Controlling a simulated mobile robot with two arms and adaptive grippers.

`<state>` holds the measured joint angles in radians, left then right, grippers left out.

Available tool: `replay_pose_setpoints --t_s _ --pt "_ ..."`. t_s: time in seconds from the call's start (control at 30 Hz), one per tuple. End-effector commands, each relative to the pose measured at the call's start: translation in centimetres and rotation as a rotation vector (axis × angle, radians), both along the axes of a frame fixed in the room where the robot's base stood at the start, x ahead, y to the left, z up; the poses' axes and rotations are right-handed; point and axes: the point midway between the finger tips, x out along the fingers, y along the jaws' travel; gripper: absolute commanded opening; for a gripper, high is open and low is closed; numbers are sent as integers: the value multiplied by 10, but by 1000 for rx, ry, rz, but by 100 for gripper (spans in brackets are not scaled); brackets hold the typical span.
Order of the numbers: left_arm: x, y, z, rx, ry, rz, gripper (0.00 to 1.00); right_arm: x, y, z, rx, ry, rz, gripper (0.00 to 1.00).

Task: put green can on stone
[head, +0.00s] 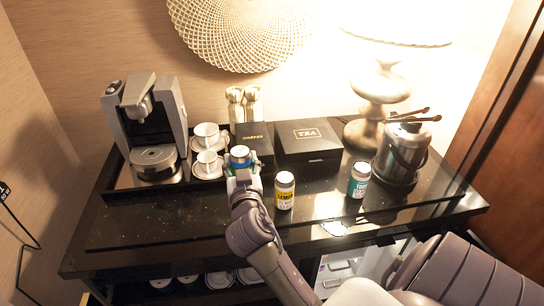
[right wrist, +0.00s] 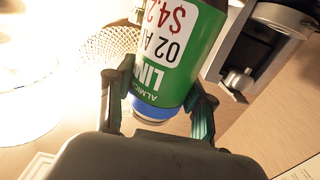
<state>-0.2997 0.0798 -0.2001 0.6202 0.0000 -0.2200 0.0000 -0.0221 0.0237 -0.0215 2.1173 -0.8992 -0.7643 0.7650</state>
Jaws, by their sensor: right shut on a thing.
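The green can (head: 240,158) is in the middle of the head view, in front of the black boxes and right of the white cups. In the right wrist view the green can (right wrist: 185,62) fills the upper middle, with a white and red label and a blue band at one end. My right gripper (head: 243,174) is shut on it, with one finger on each side. I cannot tell whether the can touches the surface below. The dark speckled counter top (head: 150,222) looks like stone. My left gripper is not in view.
A yellow-labelled can (head: 285,192) and a teal-labelled can (head: 359,181) stand right of my gripper. A coffee machine (head: 148,125), cups (head: 207,134), a tea box (head: 307,141), a lamp (head: 380,85) and an ice bucket (head: 403,152) stand behind. The front left counter is clear.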

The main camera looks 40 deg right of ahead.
Motion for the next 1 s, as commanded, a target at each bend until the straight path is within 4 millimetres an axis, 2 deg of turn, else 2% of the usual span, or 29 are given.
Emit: replay_pose_setpoints --t_s 0.3,0.47,0.63,0.77,1.0 --pt "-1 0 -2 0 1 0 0 -1 1 -53 -2 6 2 9" --pt "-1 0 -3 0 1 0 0 0 0 -67 -2 3 0 9" --pt "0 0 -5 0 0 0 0 -1 1 -92 -3 5 1 9" --pt "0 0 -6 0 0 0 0 -1 1 -100 -1 2 2 9" --pt "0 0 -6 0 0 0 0 -1 1 -100 0 0 1 9"
